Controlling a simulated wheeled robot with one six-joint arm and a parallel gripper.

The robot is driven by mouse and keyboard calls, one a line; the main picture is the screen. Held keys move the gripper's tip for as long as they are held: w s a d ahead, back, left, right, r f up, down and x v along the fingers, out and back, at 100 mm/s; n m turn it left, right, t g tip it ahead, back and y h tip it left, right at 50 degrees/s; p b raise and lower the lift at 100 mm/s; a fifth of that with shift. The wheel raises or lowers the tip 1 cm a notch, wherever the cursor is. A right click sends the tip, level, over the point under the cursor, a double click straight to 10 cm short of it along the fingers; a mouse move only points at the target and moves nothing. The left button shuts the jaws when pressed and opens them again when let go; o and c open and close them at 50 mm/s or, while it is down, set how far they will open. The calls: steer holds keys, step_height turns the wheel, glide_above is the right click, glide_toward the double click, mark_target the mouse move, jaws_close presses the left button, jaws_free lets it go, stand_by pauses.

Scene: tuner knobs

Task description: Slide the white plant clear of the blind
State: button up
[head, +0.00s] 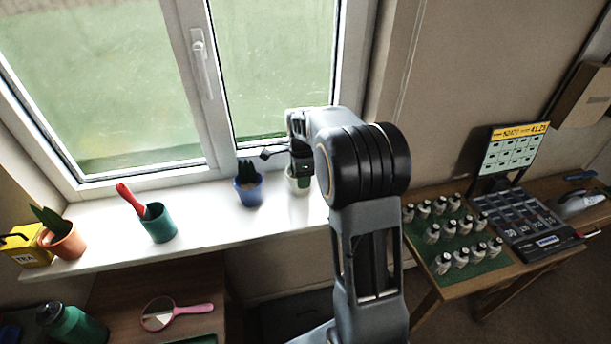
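The white plant (297,186) stands on the window sill at its right part, in front of the right window pane. Only a part of its white pot and a bit of green show; my arm hides the rest. My gripper (301,170) points down right at the plant, over or around its top. Its fingers are mostly hidden, so I cannot tell whether they are open, shut or touching the pot. I cannot make out a blind in this view.
A blue potted plant (248,187) stands close to the left of the white one. Bare sill lies between cup and blue pot.

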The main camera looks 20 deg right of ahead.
steer(key=shift+c, duration=0.4)
jaws_close()
steer(key=shift+s, duration=0.15)
